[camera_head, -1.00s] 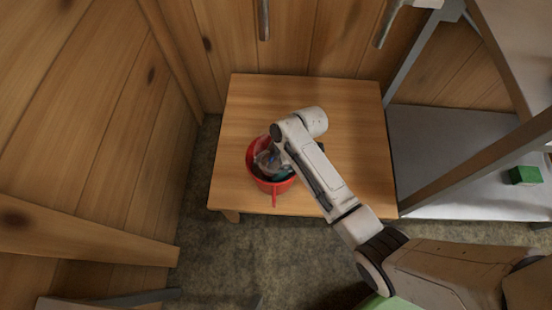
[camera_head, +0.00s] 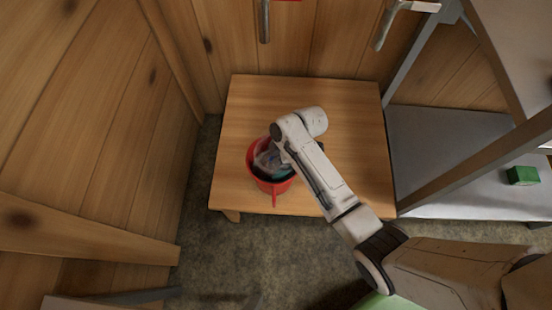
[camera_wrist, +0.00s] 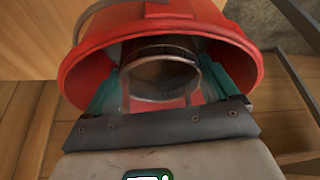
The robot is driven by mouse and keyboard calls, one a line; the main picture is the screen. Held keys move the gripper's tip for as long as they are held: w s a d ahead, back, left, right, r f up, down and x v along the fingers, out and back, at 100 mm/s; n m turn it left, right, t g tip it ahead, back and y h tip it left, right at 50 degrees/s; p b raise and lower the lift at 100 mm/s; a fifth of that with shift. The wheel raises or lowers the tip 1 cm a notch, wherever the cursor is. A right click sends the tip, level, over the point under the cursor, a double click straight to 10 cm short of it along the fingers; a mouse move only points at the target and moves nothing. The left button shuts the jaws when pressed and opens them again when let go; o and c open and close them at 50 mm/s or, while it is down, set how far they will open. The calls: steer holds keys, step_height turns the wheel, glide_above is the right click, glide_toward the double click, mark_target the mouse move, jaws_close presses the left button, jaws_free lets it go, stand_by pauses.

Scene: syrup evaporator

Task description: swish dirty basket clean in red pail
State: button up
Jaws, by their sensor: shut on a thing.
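The red pail (camera_head: 253,160) stands on the low wooden table, near its front left corner. In the wrist view the pail's red rim (camera_wrist: 85,68) arches around my gripper (camera_wrist: 160,95). A round metal basket (camera_wrist: 160,68) with a rim and a loop sits between the teal fingers, inside the pail's mouth. My gripper is shut on the basket. In the head view my wrist hides much of the pail's opening, and the basket shows only as a greyish shape. Dirt on the basket and the pail's bottom are too dark to make out.
The wooden table (camera_head: 350,120) is clear behind and right of the pail. Wood plank walls close in at left and back. A grey shelf (camera_head: 450,150) at right holds a green block (camera_head: 522,176). Metal handles (camera_head: 264,22) hang above the table.

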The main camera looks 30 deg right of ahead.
steer(key=shift+r+p, duration=0.75)
steer(key=shift+r, duration=0.15)
steer(key=shift+f+b, duration=1.2)
steer(key=shift+f, duration=0.6)
steer(key=shift+r+p, duration=1.8)
steer(key=shift+p, duration=0.05)
steer(key=shift+f+b, duration=1.3)
steer(key=shift+f, duration=0.5)
steer(key=shift+r+p, duration=1.8)
steer(key=shift+f+b, duration=1.35)
steer(key=shift+f, duration=0.45)
steer(key=shift+r+p, duration=1.8)
steer(key=shift+f+b, duration=1.45)
steer(key=shift+f, duration=0.35)
step_height(320, 180, up, 18)
steer(key=p, duration=1.7)
steer(key=shift+r, duration=0.2)
